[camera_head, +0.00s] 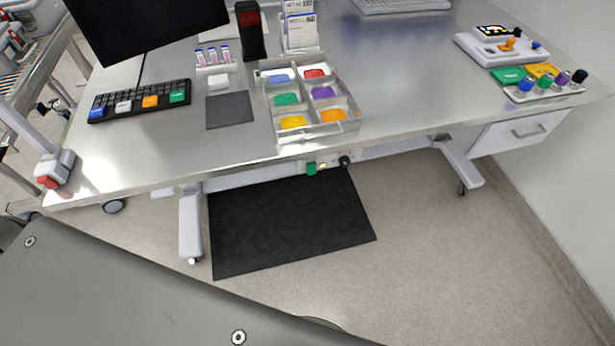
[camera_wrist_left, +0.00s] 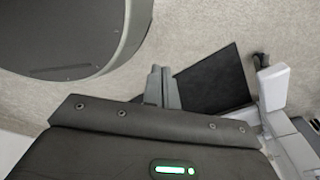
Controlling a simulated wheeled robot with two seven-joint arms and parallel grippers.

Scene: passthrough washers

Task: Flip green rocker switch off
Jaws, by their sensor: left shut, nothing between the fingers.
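A small green switch (camera_head: 311,168) shows on a pale panel under the front edge of the metal table (camera_head: 400,125). It looks like the green rocker, but it is too small for me to tell its position. A yellow spot and a black knob (camera_head: 344,160) are beside it to the right. My left gripper (camera_wrist_left: 162,88) shows only in the left wrist view, with its fingers together and empty, above the floor and apart from the dark mat (camera_wrist_left: 214,82). The switch is not seen in that view. My right gripper is in neither view.
On the table are a clear tray (camera_head: 350,128) of coloured pieces, a keyboard (camera_head: 140,100), a dark monitor (camera_head: 145,25) and a control box (camera_head: 490,50). A red-buttoned post (camera_head: 50,170) stands at the left. The mat (camera_head: 290,225) lies on the floor below the switch panel.

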